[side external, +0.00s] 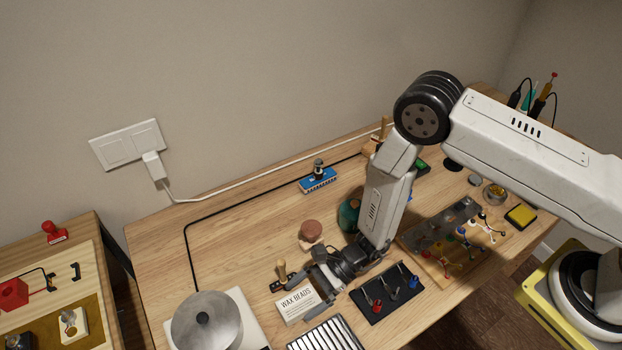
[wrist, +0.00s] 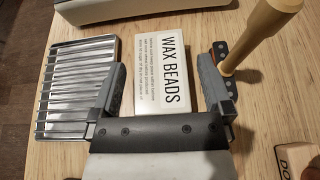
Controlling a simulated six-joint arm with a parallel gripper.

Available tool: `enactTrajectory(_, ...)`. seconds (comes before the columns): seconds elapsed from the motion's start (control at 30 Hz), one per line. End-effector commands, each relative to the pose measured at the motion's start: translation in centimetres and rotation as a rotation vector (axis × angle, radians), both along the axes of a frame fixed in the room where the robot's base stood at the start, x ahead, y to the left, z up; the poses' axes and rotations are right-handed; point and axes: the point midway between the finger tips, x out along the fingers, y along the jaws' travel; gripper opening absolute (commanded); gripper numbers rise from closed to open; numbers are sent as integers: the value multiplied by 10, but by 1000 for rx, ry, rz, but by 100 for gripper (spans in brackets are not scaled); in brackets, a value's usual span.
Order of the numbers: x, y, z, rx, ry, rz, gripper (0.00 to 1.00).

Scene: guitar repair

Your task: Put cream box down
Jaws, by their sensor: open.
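The cream box (side external: 296,304), labelled "WAX BEADS", rests on the wooden table near its front edge in the side view. In the wrist view the cream box (wrist: 161,72) lies flat with its label up, between the two fingers. My gripper (side external: 318,290) is low beside the box in the side view. In the wrist view my gripper (wrist: 164,90) is open, with one finger on each side of the box and a visible gap at each side.
A ridged metal tray (wrist: 75,85) lies close left of the box. A wooden-handled tool (wrist: 247,38) stands close right. A round metal pot (side external: 207,322) is left of the box in the side view, and a black mat (side external: 386,292) with small tools is right. Bare wood (side external: 235,235) lies behind.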

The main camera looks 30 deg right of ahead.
Motion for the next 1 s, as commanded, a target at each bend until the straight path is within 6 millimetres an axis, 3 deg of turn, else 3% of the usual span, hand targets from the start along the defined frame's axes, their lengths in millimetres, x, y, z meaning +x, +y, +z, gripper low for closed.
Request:
enactTrajectory(0.1,1,-16,7,1,0,-4,100)
enactTrajectory(0.6,0,-13,61,0,-1,0,100)
enactTrajectory(1.0,0,-13,76,0,0,0,100)
